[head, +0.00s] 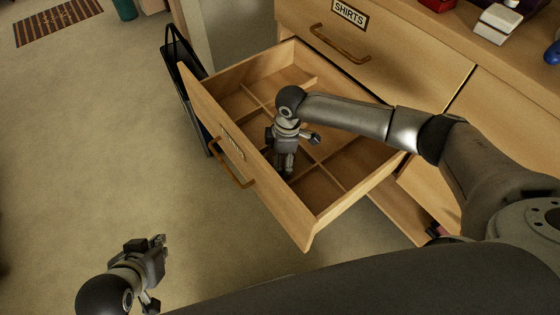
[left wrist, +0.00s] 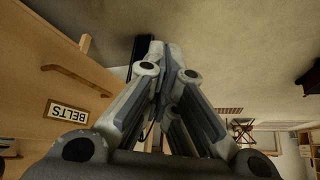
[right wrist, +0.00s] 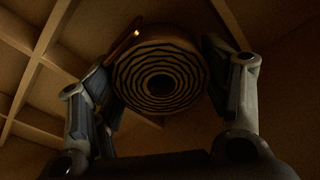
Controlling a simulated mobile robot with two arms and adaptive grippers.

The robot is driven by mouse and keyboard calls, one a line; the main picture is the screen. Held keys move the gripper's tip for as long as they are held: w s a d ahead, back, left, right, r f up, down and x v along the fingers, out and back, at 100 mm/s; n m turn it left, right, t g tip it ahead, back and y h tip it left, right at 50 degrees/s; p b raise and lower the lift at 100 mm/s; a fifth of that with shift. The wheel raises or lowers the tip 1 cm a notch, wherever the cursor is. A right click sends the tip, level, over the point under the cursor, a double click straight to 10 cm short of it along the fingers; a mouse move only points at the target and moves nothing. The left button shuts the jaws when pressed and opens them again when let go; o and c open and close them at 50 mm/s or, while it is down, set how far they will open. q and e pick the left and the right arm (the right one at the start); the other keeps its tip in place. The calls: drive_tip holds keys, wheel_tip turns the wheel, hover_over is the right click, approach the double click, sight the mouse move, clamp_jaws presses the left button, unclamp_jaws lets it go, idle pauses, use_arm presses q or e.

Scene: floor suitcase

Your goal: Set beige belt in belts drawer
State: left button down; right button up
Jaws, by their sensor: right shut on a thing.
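The belts drawer (head: 192,90) is pulled out in the head view, with a wooden divider grid inside. Its front, with the BELTS label (left wrist: 68,112), also shows in the left wrist view. The belt (right wrist: 160,78) is a rolled spiral in the right wrist view, dark in the shade, so its beige colour is hard to tell. My right gripper (head: 286,168) reaches down into the drawer and is shut on the roll. The belt is hidden in the head view. My left gripper (head: 160,248) is shut and empty, in front of the drawer at lower left.
The SHIRTS drawer (head: 375,62) is closed behind the open drawer. A black bag-like thing (head: 186,85) stands against the open drawer's left side. A lower drawer (head: 398,208) is partly out at right. The carpet (head: 90,150) is clear at left.

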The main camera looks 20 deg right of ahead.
use_arm(q)
drive_tip(key=shift+w+d+r+t, duration=0.25)
drive_tip(key=shift+w+r+t, duration=0.1)
drive_tip(key=shift+w, duration=0.35)
drive_tip(key=shift+w+d+r+t, duration=0.2)
drive_tip(key=shift+w+r+t, duration=0.15)
drive_tip(key=shift+w, duration=0.35)
use_arm(e)
drive_tip(key=shift+f, duration=0.8)
drive_tip(key=shift+f, duration=0.15)
drive_tip(key=o, duration=0.8)
